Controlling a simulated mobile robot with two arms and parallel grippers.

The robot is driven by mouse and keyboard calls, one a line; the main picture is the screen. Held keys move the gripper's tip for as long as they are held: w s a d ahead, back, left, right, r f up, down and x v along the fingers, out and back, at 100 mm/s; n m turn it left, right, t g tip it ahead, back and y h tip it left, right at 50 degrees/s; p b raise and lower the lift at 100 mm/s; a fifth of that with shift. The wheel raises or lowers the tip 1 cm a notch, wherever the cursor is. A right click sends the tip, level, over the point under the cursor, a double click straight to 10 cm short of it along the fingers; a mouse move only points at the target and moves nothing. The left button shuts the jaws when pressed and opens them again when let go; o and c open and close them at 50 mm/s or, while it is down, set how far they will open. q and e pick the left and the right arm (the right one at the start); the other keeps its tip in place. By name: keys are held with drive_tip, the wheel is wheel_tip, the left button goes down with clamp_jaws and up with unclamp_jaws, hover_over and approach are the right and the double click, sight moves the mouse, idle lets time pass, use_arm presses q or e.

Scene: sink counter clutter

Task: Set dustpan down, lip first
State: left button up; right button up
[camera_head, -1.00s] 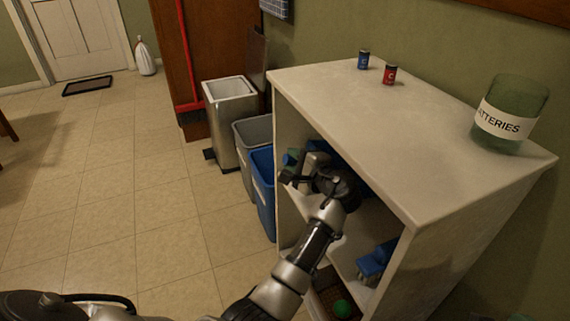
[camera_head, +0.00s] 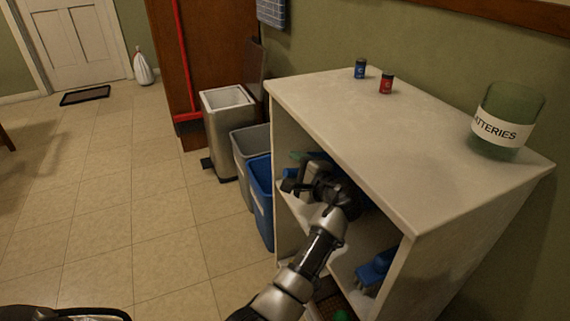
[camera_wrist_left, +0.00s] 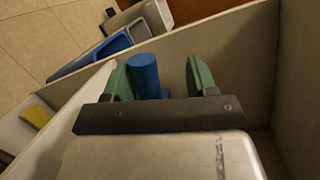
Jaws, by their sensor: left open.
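My left gripper (camera_head: 293,172) reaches into the upper compartment of the white shelf unit (camera_head: 350,130), under its top. In the left wrist view the gripper (camera_wrist_left: 162,78) is open, its two green fingers apart. A blue cylinder (camera_wrist_left: 145,75), which looks like a handle, stands between the fingers, closer to the left one. No grip on it shows. The dustpan's pan and lip cannot be made out; the gripper and shelf top hide much of that compartment. A blue object (camera_head: 375,268) lies on the lower shelf; I cannot tell whether it is a brush. My right gripper is not in view.
A blue bin (camera_head: 261,200), a grey bin (camera_head: 246,150) and a metal trash can (camera_head: 228,135) stand left of the unit.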

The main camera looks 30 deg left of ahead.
use_arm(q)
drive_tip(key=shift+s+a, duration=0.1)
drive_tip(key=shift+s+a+r+p, duration=0.15)
drive_tip(key=shift+s+a+p, duration=0.05)
drive_tip(key=shift+p, duration=0.1)
drive_tip(key=s+a+r+p, duration=0.2)
drive_tip(key=s+a+p, duration=0.4)
drive_tip(key=s+a, duration=0.3)
drive_tip(key=s+a+r+p, duration=0.1)
drive_tip(key=s+a+p, duration=0.6)
drive_tip(key=s+a, duration=0.3)
drive_tip(key=shift+s+r+p, duration=0.3)
drive_tip(key=shift+s+r, duration=0.05)
drive_tip(key=shift+s, duration=1.25)
drive_tip(key=shift+d, duration=0.1)
